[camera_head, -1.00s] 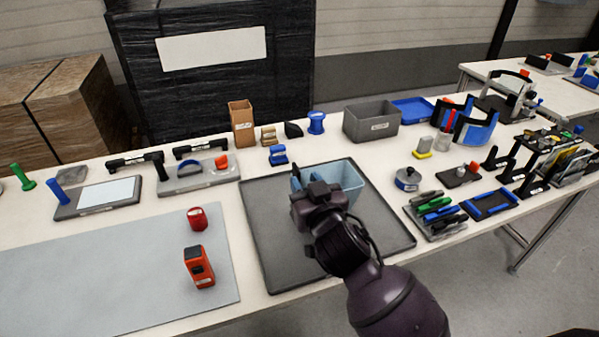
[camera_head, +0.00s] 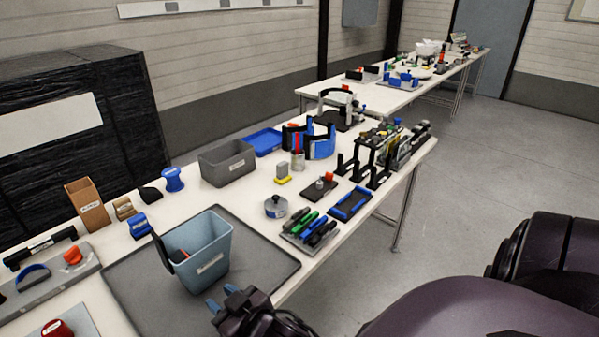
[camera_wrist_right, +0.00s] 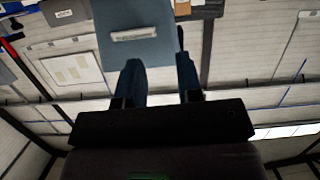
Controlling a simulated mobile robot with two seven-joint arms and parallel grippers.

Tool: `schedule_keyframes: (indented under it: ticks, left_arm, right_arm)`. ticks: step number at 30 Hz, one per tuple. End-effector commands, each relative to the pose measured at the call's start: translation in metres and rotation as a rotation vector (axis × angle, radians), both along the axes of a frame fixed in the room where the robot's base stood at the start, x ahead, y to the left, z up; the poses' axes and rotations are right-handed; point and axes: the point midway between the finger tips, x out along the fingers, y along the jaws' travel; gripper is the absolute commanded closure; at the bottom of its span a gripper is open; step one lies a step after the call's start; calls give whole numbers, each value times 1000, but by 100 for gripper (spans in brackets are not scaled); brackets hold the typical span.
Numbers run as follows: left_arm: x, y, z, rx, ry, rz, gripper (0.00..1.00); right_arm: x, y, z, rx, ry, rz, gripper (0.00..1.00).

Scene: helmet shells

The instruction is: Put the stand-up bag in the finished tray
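A light blue, open-topped container with a white label (camera_head: 205,258) stands upright on a large dark grey tray (camera_head: 135,285). Something black and red (camera_head: 181,255) shows inside it, and a dark piece rises at its left side. I cannot tell whether this container is the stand-up bag or which tray is the finished one. My right gripper (camera_head: 222,297) is open and empty, just in front of the container and apart from it in the head view. In the right wrist view its two blue fingers (camera_wrist_right: 158,72) are spread, with the blue container (camera_wrist_right: 138,38) ahead. My left gripper is not in view.
A grey bin (camera_head: 228,163) and a small blue tray (camera_head: 264,142) stand at the back. A holder of coloured handles (camera_head: 308,231) and a round tin (camera_head: 276,207) lie right of the dark tray. A brown box (camera_head: 87,205) stands at the left. The table's right edge is near.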

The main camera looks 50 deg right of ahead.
Motion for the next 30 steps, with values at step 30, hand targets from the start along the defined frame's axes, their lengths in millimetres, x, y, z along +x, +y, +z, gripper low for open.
schedule_keyframes:
  ticks: [30]
  left_arm:
    - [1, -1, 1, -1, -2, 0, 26]
  right_arm:
    - [-140, -80, -166, -49, 347, -31, 67]
